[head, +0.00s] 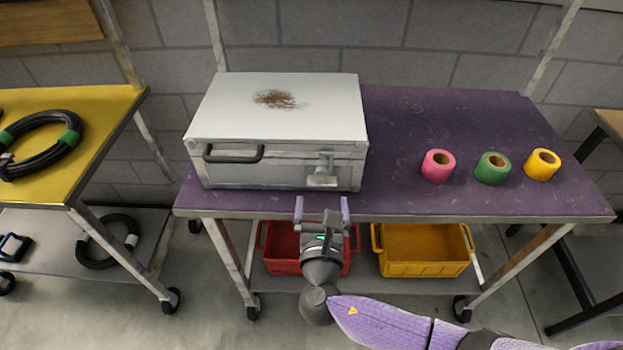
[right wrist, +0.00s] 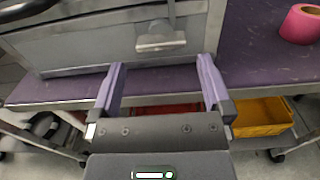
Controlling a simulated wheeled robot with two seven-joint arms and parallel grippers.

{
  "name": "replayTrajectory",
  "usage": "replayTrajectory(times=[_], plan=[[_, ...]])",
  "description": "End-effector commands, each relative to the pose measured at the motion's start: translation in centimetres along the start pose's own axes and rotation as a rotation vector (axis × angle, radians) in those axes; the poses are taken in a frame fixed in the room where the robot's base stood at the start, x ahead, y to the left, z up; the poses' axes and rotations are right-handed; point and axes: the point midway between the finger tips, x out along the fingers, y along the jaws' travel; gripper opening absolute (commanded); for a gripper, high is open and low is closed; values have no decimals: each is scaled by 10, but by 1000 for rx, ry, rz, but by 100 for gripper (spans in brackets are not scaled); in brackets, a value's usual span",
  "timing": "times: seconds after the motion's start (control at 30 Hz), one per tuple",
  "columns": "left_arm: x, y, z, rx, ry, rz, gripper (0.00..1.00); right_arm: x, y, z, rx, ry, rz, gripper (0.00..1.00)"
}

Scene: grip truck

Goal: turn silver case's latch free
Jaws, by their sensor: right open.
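The silver case (head: 270,128) stands closed on the purple cart top, with a brown stain on its lid and a dark handle (head: 233,154) on its front. Its latch (head: 322,171) is on the front face, right of the handle; it also shows in the right wrist view (right wrist: 160,38). My right gripper (head: 322,207) is open and empty, just in front of the cart's edge and below the latch. In the right wrist view its two purple fingers (right wrist: 163,80) point toward the case, apart from the latch. My left gripper is not in view.
Pink (head: 438,166), green (head: 492,168) and yellow (head: 542,164) tape rolls stand on the purple cart top (head: 420,120), right of the case. Red (head: 283,250) and yellow (head: 425,255) bins sit on the lower shelf. A yellow cart (head: 95,110) with a coiled cable (head: 60,118) stands left.

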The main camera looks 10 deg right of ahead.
Motion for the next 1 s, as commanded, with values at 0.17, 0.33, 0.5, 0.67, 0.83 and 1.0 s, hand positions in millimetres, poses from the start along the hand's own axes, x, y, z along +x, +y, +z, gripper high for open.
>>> replayTrajectory(times=[0.17, 0.33, 0.5, 0.67, 0.83, 1.0], plan=[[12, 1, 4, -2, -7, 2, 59, 39, 0, -4, 1, 2, -1, 100], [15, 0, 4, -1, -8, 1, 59, 54, 0, -2, 3, 4, 0, 100], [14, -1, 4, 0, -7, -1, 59, 55, 0, -1, 3, 5, 0, 100], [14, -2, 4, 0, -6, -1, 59, 55, 0, -2, 3, 5, 0, 79], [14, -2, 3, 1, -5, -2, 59, 55, 0, -2, 3, 5, -1, 43], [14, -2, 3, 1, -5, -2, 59, 55, 0, -2, 5, 6, -1, 29]])
